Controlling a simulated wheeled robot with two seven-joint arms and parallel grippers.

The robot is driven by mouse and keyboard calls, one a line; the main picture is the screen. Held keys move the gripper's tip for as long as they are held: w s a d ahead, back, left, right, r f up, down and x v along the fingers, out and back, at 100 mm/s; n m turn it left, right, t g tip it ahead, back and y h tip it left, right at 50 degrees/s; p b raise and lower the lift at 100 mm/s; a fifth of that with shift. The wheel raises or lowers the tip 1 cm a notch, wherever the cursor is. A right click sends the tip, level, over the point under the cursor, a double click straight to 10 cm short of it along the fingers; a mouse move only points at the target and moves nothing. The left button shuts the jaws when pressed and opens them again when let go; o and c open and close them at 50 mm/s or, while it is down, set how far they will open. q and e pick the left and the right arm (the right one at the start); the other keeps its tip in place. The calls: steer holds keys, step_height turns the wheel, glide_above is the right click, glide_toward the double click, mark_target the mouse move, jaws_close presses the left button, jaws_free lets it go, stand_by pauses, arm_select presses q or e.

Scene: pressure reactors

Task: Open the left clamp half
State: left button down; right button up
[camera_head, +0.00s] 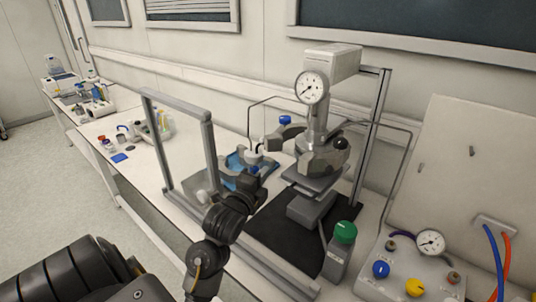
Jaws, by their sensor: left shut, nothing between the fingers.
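The pressure reactor (318,125) stands upright in its frame, with a round gauge (312,87) on its head. A grey clamp (322,158) sits around the reactor below the gauge, with a dark round knob (341,143) on its right side. My left gripper (253,172) is left of the reactor, apart from the clamp, shut and empty. My dark wrist hides part of the bench below it. My right gripper is not in view.
A clear shield (180,145) in a grey frame stands at the left. A blue holder (238,160) lies behind my gripper. A dark mat (285,235) has bare space.

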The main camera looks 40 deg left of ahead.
arm_select(q)
steer(key=p, duration=0.2)
glide_toward(274, 149)
steer(key=w+d, duration=0.2)
steer(key=w, duration=0.2)
steer(key=shift+w+a+r+p, duration=0.1)
steer(key=shift+w+a+p, duration=0.2)
steer(key=shift+a, duration=0.3)
steer(key=shift+w+a+r+p, duration=0.1)
steer(key=shift+w+a+p, duration=0.15)
steer(key=shift+a, duration=0.35)
steer(key=shift+w+a+f, duration=0.2)
steer(key=shift+w+a, duration=0.05)
steer(key=shift+a, duration=0.35)
